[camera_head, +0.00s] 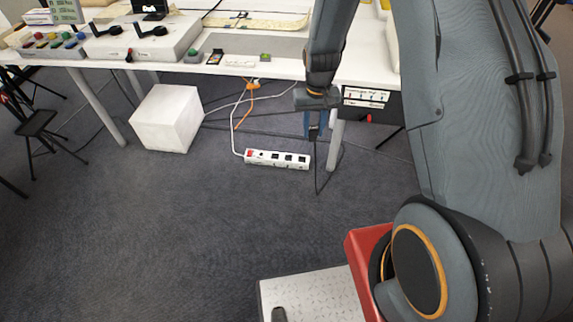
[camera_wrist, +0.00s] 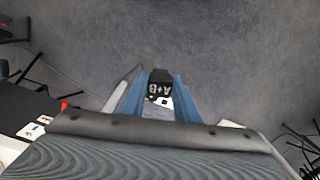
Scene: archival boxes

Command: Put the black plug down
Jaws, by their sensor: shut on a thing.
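The black plug (camera_wrist: 160,77), marked with white lettering that reads "A+B" upside down, sits between the blue fingers of my gripper (camera_wrist: 157,90) in the wrist view. In the head view my gripper (camera_head: 314,127) points down in front of the table's front edge, above the floor. It is shut on the plug, which is hard to make out there. A thin dark cable hangs below the gripper, beside the right end of the white power strip (camera_head: 277,159). The power strip lies on the carpet with a red switch at its left end.
A white cube (camera_head: 168,118) stands on the carpet under the table (camera_head: 225,66). Table legs and dark stands are at the left. White and orange cables run down behind the power strip. The carpet (camera_head: 170,220) in front is clear.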

